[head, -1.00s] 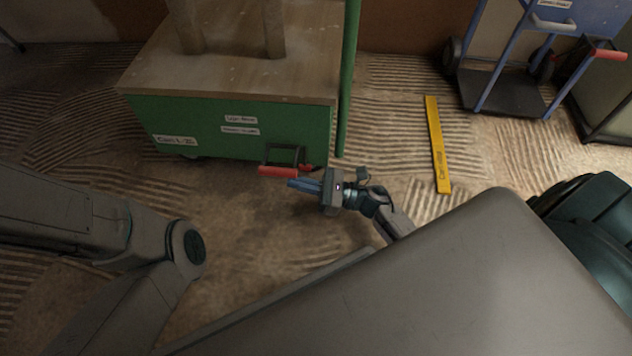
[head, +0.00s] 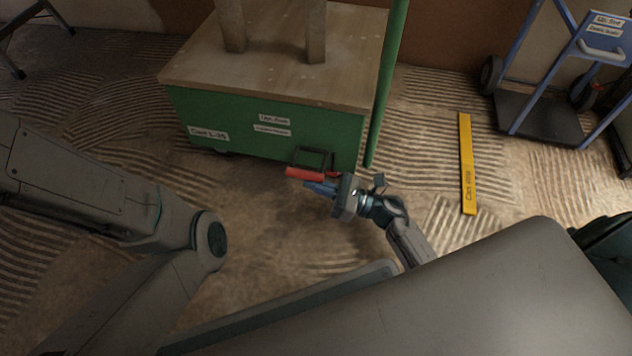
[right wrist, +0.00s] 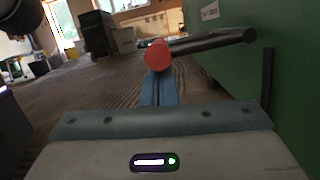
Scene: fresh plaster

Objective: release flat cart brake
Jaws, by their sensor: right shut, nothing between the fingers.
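The green flat cart (head: 240,125) with a wooden deck stands at upper middle in the head view. Low on its near side is a dark bracket with a red-ended brake lever (head: 303,173). In the right wrist view the lever's round red end (right wrist: 158,56) sits just beyond the fingertips, its dark bar running right towards the green side. My right gripper (head: 307,186) is shut and empty, its blue fingers together right beside the red grip. The fingers (right wrist: 158,90) also show in the right wrist view; I cannot tell whether they touch the lever. My left gripper is out of view.
A green post (head: 385,85) rises at the cart's right corner. A yellow strip (head: 467,165) lies on the ridged floor to the right. A blue hand truck (head: 545,115) stands at the upper right.

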